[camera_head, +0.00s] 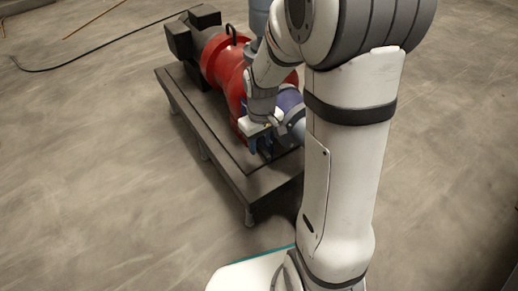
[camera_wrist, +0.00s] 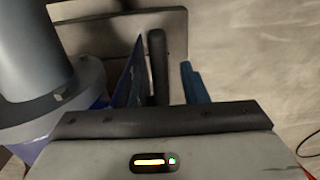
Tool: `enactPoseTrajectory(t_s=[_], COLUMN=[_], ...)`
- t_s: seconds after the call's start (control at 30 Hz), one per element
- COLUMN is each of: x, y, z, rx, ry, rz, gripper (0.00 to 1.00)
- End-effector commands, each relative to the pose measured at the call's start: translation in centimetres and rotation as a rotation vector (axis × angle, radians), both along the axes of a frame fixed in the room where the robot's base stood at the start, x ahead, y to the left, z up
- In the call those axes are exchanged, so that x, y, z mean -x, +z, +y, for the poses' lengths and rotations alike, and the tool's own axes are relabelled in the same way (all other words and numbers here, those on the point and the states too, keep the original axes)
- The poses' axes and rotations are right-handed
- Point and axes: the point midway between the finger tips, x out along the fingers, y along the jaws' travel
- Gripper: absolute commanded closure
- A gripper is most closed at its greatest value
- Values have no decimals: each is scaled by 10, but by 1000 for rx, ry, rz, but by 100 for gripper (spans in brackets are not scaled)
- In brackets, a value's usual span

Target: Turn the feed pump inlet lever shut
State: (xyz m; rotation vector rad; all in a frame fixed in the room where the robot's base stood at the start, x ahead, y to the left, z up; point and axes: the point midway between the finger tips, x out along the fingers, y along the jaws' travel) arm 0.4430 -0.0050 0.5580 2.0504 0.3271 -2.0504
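A dark bar with a rounded end (camera_wrist: 158,60), which looks like the inlet lever, stands between the fingers in the wrist view. My gripper (camera_wrist: 163,85) has two blue fingers, one on each side of the bar. A clear gap shows between the bar and the right finger; the left finger is nearer, and I cannot tell if it touches. In the head view my gripper (camera_head: 262,146) points down by the near end of the red pump (camera_head: 226,62). The lever cannot be made out there, as my wrist and gripper cover that spot.
The pump sits on a dark raised base frame (camera_head: 205,130) with legs. A grey pipe and flange (camera_wrist: 35,50) are close to the left of my gripper. My arm hides part of the pump's right side. A black cable (camera_head: 80,62) lies on the open floor.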

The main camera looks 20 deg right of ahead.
Motion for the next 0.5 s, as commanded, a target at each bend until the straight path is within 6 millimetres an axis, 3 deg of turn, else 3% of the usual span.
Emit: enactPoseTrajectory(t_s=[0.1, 0.4, 0.5], x=[0, 0, 0], y=[-11, -11, -11], z=[0, 0, 0], rx=[0, 0, 0], ry=[-1, -1, -1], rz=[2, 0, 0], gripper=[60, 60, 68])
